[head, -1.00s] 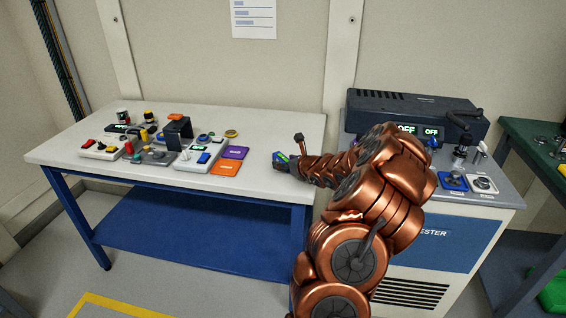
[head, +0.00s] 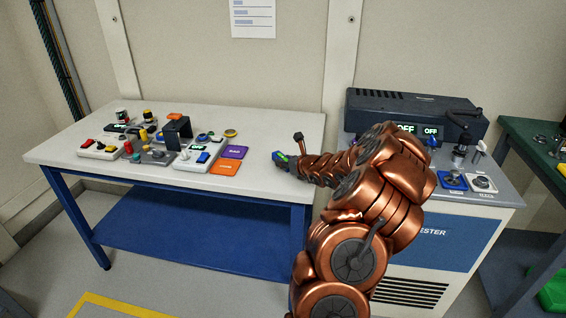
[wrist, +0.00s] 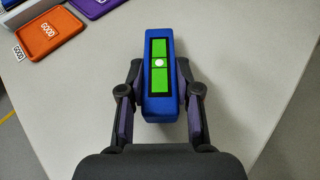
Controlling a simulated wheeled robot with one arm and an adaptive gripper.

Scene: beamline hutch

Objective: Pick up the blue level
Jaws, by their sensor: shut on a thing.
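The blue level (wrist: 159,112) is a blue block with a dark panel, two green fields and a white dot on top. In the wrist view it sits between both fingers of my gripper (wrist: 160,98), which touch its sides; my gripper is shut on it. In the head view my gripper (head: 284,161) is over the right part of the white table (head: 262,180), and only a small green and blue bit of the level (head: 279,157) shows beside it. I cannot tell whether the level touches the tabletop.
An orange card (head: 224,168) and a purple card (head: 234,152) lie left of my gripper. Several switches, buttons and a dark bracket (head: 178,131) crowd the table's left half. A tester cabinet (head: 440,245) with a dark unit (head: 400,107) stands right. The tabletop near the level is clear.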

